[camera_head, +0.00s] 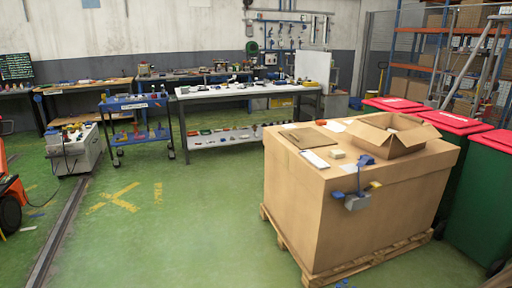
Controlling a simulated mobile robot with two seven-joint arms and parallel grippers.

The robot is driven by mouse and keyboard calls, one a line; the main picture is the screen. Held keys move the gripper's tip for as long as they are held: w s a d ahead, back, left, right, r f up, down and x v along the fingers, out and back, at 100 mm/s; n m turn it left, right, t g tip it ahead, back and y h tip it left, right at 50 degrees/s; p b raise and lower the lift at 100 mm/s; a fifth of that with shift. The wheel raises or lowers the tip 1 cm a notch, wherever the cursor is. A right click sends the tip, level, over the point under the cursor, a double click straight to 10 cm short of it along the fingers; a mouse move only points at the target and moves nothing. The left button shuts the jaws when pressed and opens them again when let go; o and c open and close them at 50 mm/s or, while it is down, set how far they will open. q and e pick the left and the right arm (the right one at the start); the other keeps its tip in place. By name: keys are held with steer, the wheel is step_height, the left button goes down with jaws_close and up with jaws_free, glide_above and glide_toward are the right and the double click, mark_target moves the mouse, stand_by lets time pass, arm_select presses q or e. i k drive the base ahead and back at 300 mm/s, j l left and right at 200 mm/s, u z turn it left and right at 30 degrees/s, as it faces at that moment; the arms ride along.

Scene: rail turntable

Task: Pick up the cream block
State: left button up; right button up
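The cream block (337,154) is small and lies on top of the large cardboard box (310,202), toward its left front part. It lies to the left of an open carton and just behind a white sheet. Nothing touches it from above. Neither of my grippers can be made out in the head view.
The open carton (388,136) stands on the box top, beside a flat brown board (303,138) and the white sheet (315,159). A grey-blue device (357,202) with yellow parts is at the box's front edge.

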mark_target(335, 155)
steer(key=i, duration=1.4)
steer(key=i+j+z, duration=0.2)
steer(key=i, duration=0.45)
steer(key=i+z, duration=0.2)
steer(key=i, duration=0.4)
steer(key=j, duration=0.05)
